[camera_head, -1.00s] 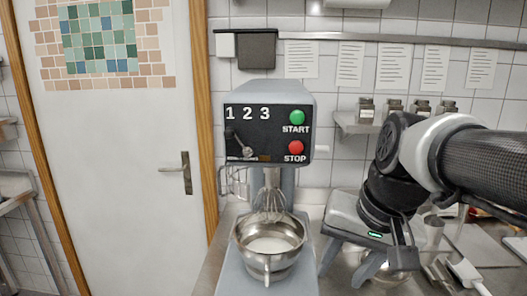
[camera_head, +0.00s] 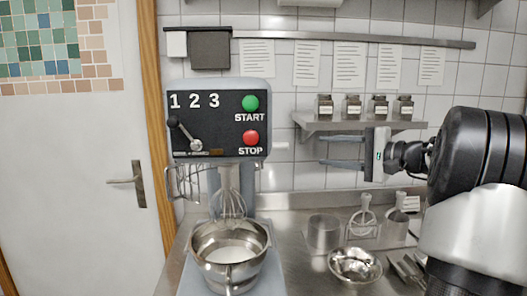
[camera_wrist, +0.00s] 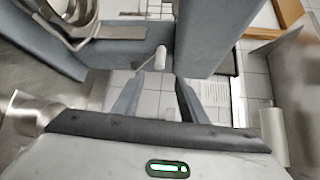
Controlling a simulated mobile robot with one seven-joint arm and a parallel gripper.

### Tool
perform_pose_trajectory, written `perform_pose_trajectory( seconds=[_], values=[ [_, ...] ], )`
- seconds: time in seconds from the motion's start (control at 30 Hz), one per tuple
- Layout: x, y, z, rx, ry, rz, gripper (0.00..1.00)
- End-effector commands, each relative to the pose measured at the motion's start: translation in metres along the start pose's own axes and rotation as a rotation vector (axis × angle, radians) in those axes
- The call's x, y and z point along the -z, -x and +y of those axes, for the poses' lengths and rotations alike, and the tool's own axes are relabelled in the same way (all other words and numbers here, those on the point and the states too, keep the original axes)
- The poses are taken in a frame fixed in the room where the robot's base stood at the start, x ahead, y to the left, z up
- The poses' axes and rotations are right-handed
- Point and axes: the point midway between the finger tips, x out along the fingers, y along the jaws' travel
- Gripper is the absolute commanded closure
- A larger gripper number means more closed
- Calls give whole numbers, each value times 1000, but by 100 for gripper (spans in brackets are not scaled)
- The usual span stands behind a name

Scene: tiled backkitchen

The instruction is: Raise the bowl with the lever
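A metal bowl (camera_head: 230,268) with white contents sits under the wire whisk (camera_head: 229,207) of a grey stand mixer (camera_head: 218,88). A short lever with a pale end (camera_head: 281,146) sticks out from the mixer's right side; it also shows in the wrist view (camera_wrist: 153,58), just beyond my fingertips. My gripper (camera_head: 321,151) is open and empty, to the right of this lever. Its fingers point left toward the mixer, one above the other in the head view. In the wrist view, the lever's end lies roughly between the open fingers (camera_wrist: 158,88), apart from them.
The mixer's front panel carries a black-knobbed speed lever (camera_head: 184,132), a green START button (camera_head: 250,103) and a red STOP button (camera_head: 251,138). A wall shelf (camera_head: 365,126) with several jars is behind my gripper. Metal containers (camera_head: 323,233) and a small bowl (camera_head: 355,265) stand on the counter below.

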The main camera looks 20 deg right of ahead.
Motion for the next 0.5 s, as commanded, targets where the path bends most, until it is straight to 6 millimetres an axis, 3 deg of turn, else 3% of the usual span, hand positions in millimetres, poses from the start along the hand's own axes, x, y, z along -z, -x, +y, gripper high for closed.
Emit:
perform_pose_trajectory(
  seconds=[0.17,0.5],
  values=[
    [0,-20,-2,6,-2,-2,61],
    [-1,-93,-1,3,-3,-4,61]
  ],
)
